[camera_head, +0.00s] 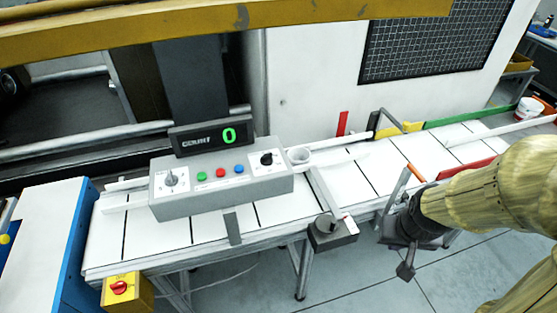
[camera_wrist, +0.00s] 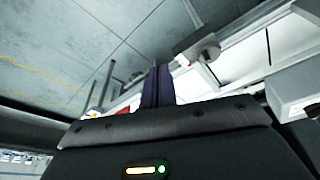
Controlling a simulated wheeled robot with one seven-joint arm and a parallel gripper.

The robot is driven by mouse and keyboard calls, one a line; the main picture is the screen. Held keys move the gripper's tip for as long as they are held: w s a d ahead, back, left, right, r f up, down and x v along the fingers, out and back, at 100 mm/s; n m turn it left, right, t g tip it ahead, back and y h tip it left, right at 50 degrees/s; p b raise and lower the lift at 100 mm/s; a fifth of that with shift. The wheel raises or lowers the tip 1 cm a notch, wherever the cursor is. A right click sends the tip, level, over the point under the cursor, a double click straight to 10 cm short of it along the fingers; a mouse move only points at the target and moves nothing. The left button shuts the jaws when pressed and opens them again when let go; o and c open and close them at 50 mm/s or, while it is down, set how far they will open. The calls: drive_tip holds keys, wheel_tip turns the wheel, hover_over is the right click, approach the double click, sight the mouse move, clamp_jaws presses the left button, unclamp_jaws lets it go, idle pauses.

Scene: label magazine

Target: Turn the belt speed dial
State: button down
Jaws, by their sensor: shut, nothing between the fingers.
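A grey control box (camera_head: 222,199) stands on the white conveyor. Its sloped top carries a pale pointer dial (camera_head: 171,179) at the left and a black knob (camera_head: 266,159) at the right. I cannot read which one is labelled belt speed. Several coloured buttons sit between them. My gripper (camera_head: 405,271) hangs at the right, beyond the conveyor's front edge, well apart from the box. In the wrist view its dark fingers (camera_wrist: 157,86) are together and empty.
A display (camera_head: 210,137) behind the box reads COUNT 0. A dark block (camera_head: 333,232) juts from the conveyor's front edge, between box and gripper. A yellow box with a red knob (camera_head: 127,291) is at front left.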

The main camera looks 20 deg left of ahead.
drive_tip(key=w+a+f+n+t+y+b, duration=0.25)
drive_tip(key=w+a+f+n+y, duration=0.35)
drive_tip(key=w+a+f+n, duration=0.4)
drive_tip(key=w+a+r+n+t+y+b, duration=0.1)
drive_tip(key=w+a+r+t+y, duration=0.1)
drive_tip(key=a+r+y, duration=0.7)
drive_tip(key=shift+r+n+t+y, duration=0.25)
drive_tip(key=shift+n+t+y, duration=0.15)
drive_tip(key=shift+t+y, duration=0.1)
drive_tip(key=shift+w+a, duration=0.15)
drive_tip(key=p, duration=0.4)
approach(270, 155)
drive_tip(key=x, duration=0.6)
drive_tip(key=shift+w+a, duration=0.2)
drive_tip(key=shift+a, duration=0.15)
